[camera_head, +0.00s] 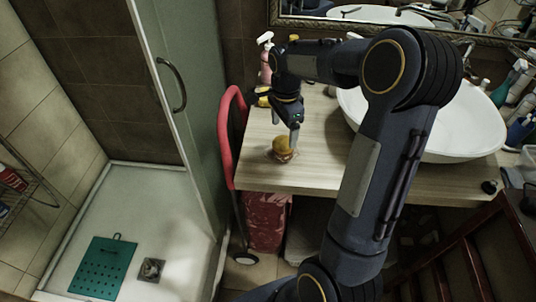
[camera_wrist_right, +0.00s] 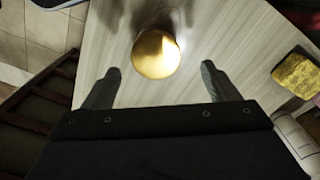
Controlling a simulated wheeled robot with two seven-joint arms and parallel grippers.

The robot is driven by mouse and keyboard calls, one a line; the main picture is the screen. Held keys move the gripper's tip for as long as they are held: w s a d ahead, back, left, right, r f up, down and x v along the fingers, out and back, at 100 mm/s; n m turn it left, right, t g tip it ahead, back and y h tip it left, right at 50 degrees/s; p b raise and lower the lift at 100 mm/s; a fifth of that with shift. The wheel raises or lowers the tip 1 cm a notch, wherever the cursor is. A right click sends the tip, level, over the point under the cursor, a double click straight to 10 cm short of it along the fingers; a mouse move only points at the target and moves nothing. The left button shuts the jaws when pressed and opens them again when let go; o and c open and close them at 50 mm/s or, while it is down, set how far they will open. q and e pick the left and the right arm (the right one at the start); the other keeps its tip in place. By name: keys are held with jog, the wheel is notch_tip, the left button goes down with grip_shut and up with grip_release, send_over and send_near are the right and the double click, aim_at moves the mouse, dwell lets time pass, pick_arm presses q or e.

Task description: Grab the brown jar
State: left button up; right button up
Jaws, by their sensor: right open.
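The jar (camera_head: 282,146) stands on the left front part of the wooden counter in the head view, with a yellow-brown round top. In the right wrist view the jar (camera_wrist_right: 156,54) shows from above as a shiny golden-brown round top. My right gripper (camera_head: 293,140) hangs over the counter right by the jar. In the right wrist view its fingers (camera_wrist_right: 158,78) are apart, with the jar ahead of the tips and between their lines. Nothing is held. My left gripper is not in view.
The wooden counter (camera_head: 330,178) carries a white basin (camera_head: 470,125) at right. A pink bottle (camera_head: 266,66) stands behind the gripper. A yellow sponge-like item (camera_wrist_right: 296,74) lies to the right in the wrist view. A red-framed cart (camera_head: 226,135) stands left of the counter.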

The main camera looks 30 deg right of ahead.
aim_at(284, 142)
jog(key=f, duration=0.6)
jog(key=shift+s+f+p, duration=0.3)
jog(key=shift+f+p, duration=0.05)
jog(key=shift+f, duration=0.05)
jog(key=c, duration=1.1)
